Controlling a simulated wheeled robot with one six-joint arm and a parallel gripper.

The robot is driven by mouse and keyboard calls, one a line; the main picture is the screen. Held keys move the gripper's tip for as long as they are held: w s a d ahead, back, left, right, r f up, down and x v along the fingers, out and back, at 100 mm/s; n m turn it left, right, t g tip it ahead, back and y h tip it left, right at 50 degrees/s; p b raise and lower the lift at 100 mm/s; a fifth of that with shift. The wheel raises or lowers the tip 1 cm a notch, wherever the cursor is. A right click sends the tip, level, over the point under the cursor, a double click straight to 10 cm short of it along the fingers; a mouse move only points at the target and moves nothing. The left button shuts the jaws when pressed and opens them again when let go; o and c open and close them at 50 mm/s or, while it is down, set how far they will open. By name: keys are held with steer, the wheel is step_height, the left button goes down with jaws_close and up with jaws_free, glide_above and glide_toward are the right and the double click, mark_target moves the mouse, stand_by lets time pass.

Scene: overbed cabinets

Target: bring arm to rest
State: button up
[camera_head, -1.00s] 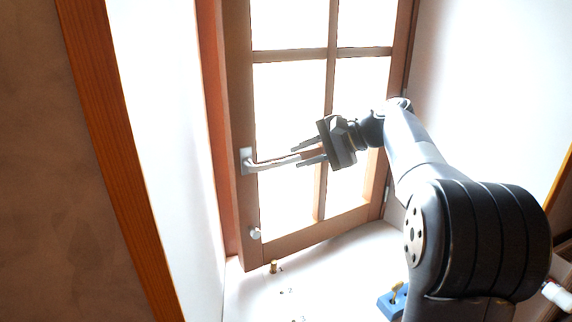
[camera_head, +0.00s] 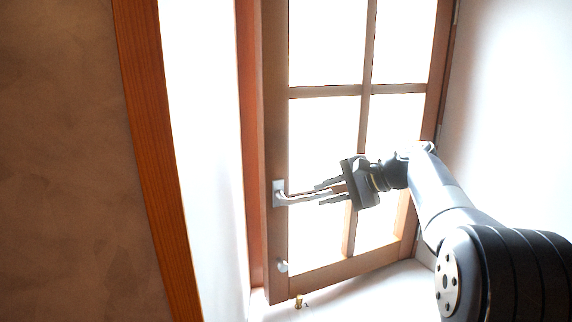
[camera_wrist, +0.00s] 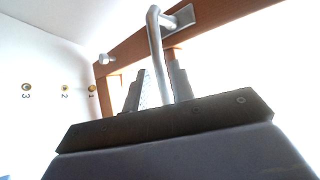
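The wood-framed glazed window (camera_head: 367,140) has a metal lever handle (camera_head: 298,198) on its left stile. My gripper (camera_head: 320,194) is at this handle, with one finger above the lever and one below it. In the wrist view the handle (camera_wrist: 156,45) runs between my two fingers (camera_wrist: 158,88), which stand apart. I see gaps beside the lever, so the fingers do not look clamped on it. The lever's free end is hidden by my gripper body.
A white knob (camera_head: 282,266) sits low on the window stile. A small brass peg (camera_head: 298,301) stands on the white sill (camera_head: 350,293). Numbered holes (camera_wrist: 65,88) show in the wrist view. A white reveal and wooden trim (camera_head: 150,120) bound the left, a white wall (camera_head: 510,110) the right.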

mark_target(317, 197)
steer(key=p+x, duration=0.1)
steer(key=x, duration=0.4)
steer(key=shift+w+a+f, duration=0.1)
steer(key=shift+a+f, duration=0.05)
steer(key=shift+a, duration=0.15)
steer(key=shift+f, duration=0.25)
steer(key=shift+y+b, duration=0.3)
steer(key=shift+r, duration=0.1)
